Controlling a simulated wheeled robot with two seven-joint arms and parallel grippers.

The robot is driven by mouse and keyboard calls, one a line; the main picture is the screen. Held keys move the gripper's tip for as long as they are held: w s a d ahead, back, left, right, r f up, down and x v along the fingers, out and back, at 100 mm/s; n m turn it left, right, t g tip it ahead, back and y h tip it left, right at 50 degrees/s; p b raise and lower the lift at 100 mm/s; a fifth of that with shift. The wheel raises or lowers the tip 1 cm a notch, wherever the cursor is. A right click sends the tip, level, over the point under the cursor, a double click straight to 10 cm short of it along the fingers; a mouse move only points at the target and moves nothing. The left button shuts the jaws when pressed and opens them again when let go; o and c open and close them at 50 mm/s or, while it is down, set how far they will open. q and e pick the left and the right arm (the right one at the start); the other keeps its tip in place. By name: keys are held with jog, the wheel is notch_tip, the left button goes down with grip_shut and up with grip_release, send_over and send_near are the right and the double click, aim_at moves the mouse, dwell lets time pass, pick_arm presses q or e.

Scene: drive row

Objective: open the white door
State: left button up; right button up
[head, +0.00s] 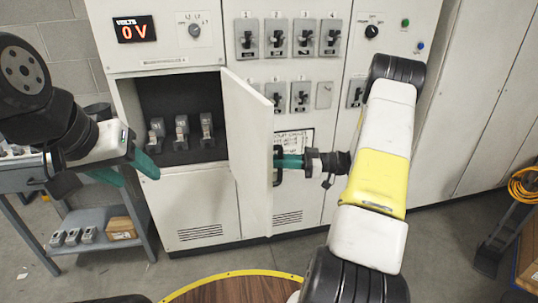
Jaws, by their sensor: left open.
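The white door (250,150) stands swung out from the cabinet, with its hinge side at the right edge of a dark compartment (180,95). Its black handle (278,178) is near the free edge, on the side facing right. My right gripper (288,161) has teal fingers that look closed together across the handle; the door edge and handle partly hide the tips. My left gripper (134,172) is open and empty, its teal fingers spread, in front of the cabinet's left side, apart from the door.
Several grey switch units (182,130) stand inside the compartment. A grey cart (95,215) with boxes stands at the left. A round wooden table (235,290) with a yellow rim is at the bottom. A hand truck (505,230) is at the right.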

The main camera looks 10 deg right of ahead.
jog(key=o, duration=0.4)
jog(key=v, duration=0.7)
jog(key=shift+d, duration=0.4)
jog(key=shift+s, duration=0.1)
